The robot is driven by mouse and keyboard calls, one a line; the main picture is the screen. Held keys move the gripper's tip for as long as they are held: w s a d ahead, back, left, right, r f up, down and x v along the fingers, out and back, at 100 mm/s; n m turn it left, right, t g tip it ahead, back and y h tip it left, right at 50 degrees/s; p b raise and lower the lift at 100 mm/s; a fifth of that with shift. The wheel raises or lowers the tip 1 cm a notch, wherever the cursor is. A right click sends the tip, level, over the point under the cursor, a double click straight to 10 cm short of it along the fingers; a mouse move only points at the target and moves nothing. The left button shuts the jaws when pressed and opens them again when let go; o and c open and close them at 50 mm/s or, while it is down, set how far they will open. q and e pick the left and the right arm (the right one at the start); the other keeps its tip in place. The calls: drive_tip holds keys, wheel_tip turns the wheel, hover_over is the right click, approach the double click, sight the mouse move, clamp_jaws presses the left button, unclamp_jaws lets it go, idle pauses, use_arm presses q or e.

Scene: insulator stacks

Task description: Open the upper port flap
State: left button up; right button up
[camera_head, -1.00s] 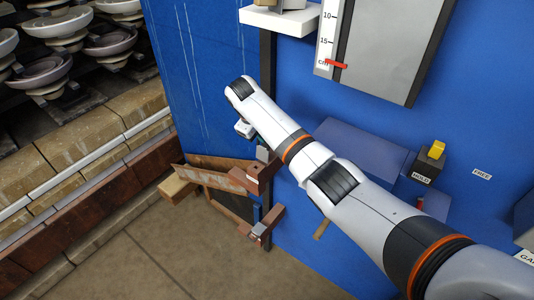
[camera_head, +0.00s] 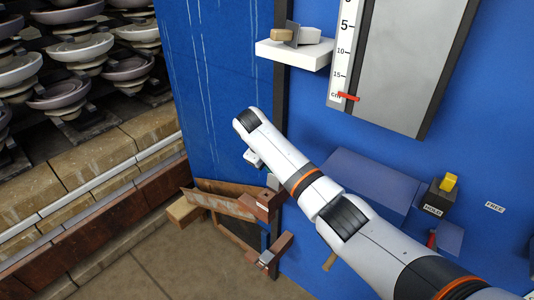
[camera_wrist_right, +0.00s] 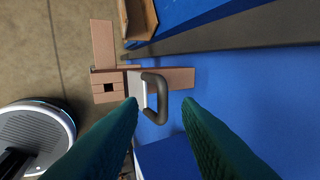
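Which part is the upper port flap is not certain from these frames. In the right wrist view a dark D-shaped handle (camera_wrist_right: 163,98) stands out from a brown crosspiece (camera_wrist_right: 180,78). My right gripper (camera_wrist_right: 159,104) is open, with its dark green fingers on either side of the handle and apart from it. In the head view my right arm reaches in from the lower right, and its hand is mostly hidden behind the wrist. It is close to an upper brown block (camera_head: 262,201) beside a rusty board (camera_head: 222,203). My left gripper is out of view.
A blue wall (camera_head: 330,115) carries a white shelf (camera_head: 293,55), a scaled grey panel (camera_head: 405,60), a blue box (camera_head: 372,180) and a yellow-topped HOLD block (camera_head: 447,183). A lower brown bracket (camera_head: 270,252) juts out.

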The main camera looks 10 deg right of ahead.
drive_tip(key=b+v, duration=0.3)
drive_tip(key=v, duration=0.8)
drive_tip(key=shift+s+f, duration=0.1)
